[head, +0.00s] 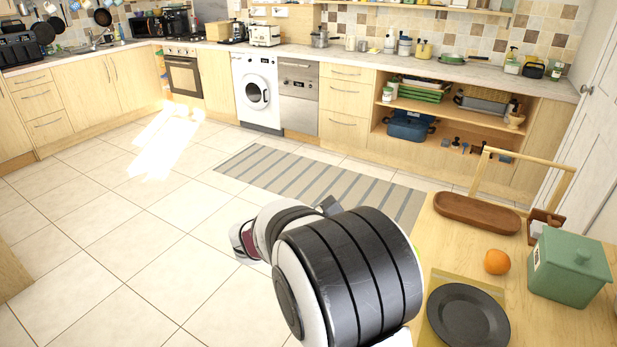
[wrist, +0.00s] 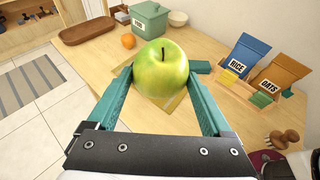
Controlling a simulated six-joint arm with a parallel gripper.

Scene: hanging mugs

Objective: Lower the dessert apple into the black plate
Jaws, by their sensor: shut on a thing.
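The green apple (wrist: 161,70) is between the two teal fingers of my gripper (wrist: 162,80) in the wrist view. My gripper is shut on it and holds it above the wooden table. The black plate (head: 467,318) lies on a yellowish mat on the table in the head view, at the lower right. In the wrist view the apple hides most of the mat, and I cannot make out the plate.
An orange (head: 497,262) lies behind the plate, beside a green lidded box (head: 568,268). A brown wooden tray (head: 476,212) and a wooden rack stand farther back. Boxes marked rice (wrist: 245,55) and oats (wrist: 277,78) stand at the right in the wrist view.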

